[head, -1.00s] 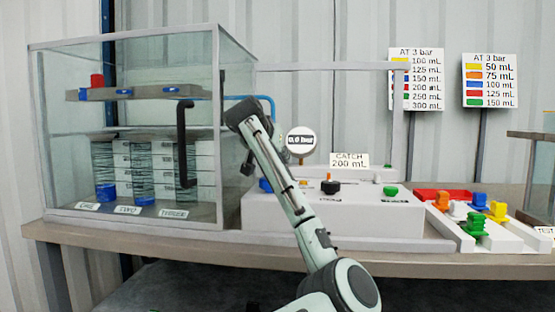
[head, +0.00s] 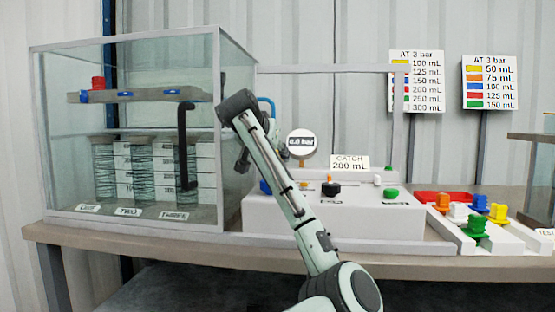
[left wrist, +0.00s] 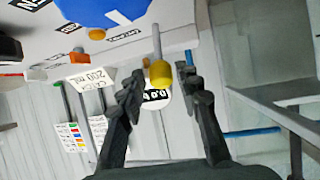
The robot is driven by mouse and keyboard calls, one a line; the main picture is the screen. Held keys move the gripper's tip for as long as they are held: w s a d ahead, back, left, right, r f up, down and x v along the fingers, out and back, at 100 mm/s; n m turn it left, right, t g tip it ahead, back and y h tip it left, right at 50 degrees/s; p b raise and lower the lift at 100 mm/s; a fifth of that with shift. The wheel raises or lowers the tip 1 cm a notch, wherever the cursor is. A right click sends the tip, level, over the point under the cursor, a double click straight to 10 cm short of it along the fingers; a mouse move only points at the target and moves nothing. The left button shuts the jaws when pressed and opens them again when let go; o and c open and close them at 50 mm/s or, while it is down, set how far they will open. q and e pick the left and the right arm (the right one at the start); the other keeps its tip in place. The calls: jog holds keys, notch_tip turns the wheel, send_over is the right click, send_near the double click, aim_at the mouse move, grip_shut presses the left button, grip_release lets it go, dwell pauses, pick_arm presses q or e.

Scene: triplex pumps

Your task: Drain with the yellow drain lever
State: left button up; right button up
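The yellow drain lever shows in the left wrist view as a grey rod with a yellow knob (left wrist: 160,76) on its end. My left gripper (left wrist: 163,71) is open, with one dark finger on each side of the knob and gaps between. It does not look closed on it. In the head view my left arm reaches up in front of the white pump box (head: 350,218) and hides the lever and most of the gripper. My right gripper is in neither view.
A glass case (head: 215,205) stands close left of my arm. A blue knob (left wrist: 105,8) is near the lever. A round gauge (head: 301,143) and a CATCH 200 mL sign (head: 350,163) stand behind the box. Coloured blocks (head: 476,226) sit at the right.

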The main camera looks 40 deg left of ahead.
pick_arm(q)
jog(key=v, duration=0.8)
jog(key=shift+s+d+r, duration=0.15)
jog(key=shift+s, duration=0.15)
